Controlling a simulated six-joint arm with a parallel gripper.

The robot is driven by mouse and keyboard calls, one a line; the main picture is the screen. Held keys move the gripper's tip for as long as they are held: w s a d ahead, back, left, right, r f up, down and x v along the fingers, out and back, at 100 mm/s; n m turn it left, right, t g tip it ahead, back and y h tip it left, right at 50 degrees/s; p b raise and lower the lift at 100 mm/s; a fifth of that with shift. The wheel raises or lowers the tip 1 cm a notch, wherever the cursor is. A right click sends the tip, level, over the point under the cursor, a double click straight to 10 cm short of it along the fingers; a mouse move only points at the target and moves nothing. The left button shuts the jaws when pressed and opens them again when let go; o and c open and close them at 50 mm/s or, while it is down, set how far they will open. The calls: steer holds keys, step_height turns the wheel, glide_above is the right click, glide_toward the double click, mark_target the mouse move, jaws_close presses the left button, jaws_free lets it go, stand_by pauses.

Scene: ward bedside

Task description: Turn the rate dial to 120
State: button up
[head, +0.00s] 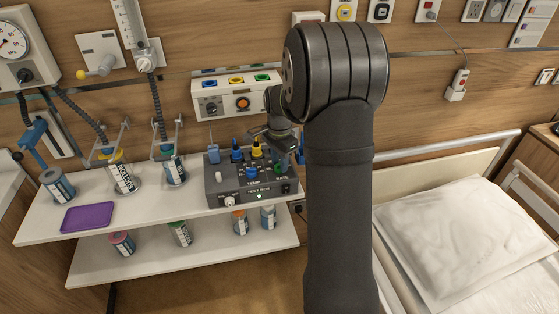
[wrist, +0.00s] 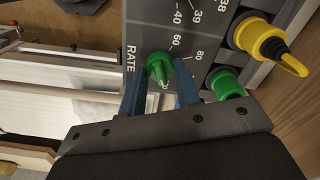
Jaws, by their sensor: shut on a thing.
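The rate dial (wrist: 159,68) is a small green knob beside the RATE label on the grey test box (head: 222,187). In the wrist view, the blue fingers of my gripper (wrist: 160,84) stand on either side of the knob and are shut on it. The numbers 40, 60 and 80 show around the dial; 120 is not visible, and I cannot read the setting for sure. In the head view my gripper (head: 277,150) is over the right part of the box, and my arm hides some of that area.
A blue TEMP dial (head: 252,170) sits left of the rate dial. Yellow (wrist: 272,46) and green (wrist: 226,82) plugs stand close by. A purple tray (head: 87,218) and several jars share the white shelf (head: 40,232). A bed with a pillow (head: 465,235) is at right.

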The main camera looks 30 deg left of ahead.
stand_by(0.3)
steer(key=o, duration=1)
steer(key=shift+c, duration=0.2)
steer(key=shift+r, duration=0.1)
step_height(320, 180, up, 17)
steer(key=shift+r, duration=0.15)
step_height(320, 180, down, 18)
steer(key=shift+r, duration=0.2)
steer(key=shift+r, duration=0.1)
stand_by(0.4)
